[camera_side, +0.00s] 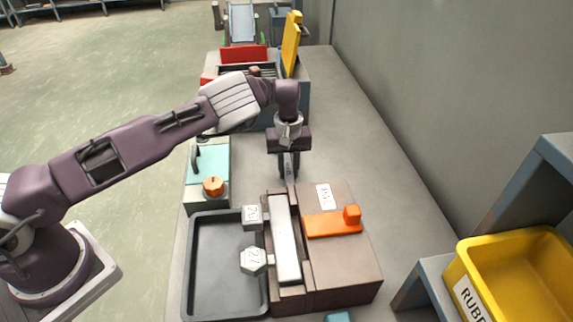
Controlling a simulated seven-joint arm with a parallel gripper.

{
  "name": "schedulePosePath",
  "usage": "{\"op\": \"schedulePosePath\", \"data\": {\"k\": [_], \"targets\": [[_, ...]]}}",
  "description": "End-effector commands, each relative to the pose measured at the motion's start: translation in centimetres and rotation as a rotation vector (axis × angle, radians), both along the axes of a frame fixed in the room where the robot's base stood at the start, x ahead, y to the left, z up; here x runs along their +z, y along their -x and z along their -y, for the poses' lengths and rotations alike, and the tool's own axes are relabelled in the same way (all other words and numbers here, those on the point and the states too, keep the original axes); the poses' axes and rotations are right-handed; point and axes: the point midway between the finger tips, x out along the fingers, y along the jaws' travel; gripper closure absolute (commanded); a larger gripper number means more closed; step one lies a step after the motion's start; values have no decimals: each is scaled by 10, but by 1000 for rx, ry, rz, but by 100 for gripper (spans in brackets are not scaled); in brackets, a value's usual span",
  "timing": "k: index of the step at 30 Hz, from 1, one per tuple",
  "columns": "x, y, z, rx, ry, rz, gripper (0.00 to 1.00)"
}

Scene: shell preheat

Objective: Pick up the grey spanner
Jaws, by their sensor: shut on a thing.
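My gripper (289,172) points down just behind the brown box-like fixture (340,273). Its dark fingers are shut on a thin light-grey piece that shows between and below them, which looks like the grey spanner (291,187). The fingers hide most of it, so its full shape cannot be made out. Its lower end is close to the back edge of the brown fixture; I cannot tell whether they touch.
An empty dark tray (196,270) lies left. A teal box with an orange knob (214,186) stands behind it. A yellow bin (520,265) is right.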

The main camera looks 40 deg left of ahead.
Motion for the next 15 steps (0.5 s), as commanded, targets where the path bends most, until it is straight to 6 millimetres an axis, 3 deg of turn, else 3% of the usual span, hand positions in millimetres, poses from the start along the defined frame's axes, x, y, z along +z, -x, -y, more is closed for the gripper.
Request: {"op": "schedulePosePath", "data": {"k": [8, 15], "targets": [[6, -1, 0, 0, 0, 3, 100], [64, -1, 0, -1, 2, 5, 100]]}}
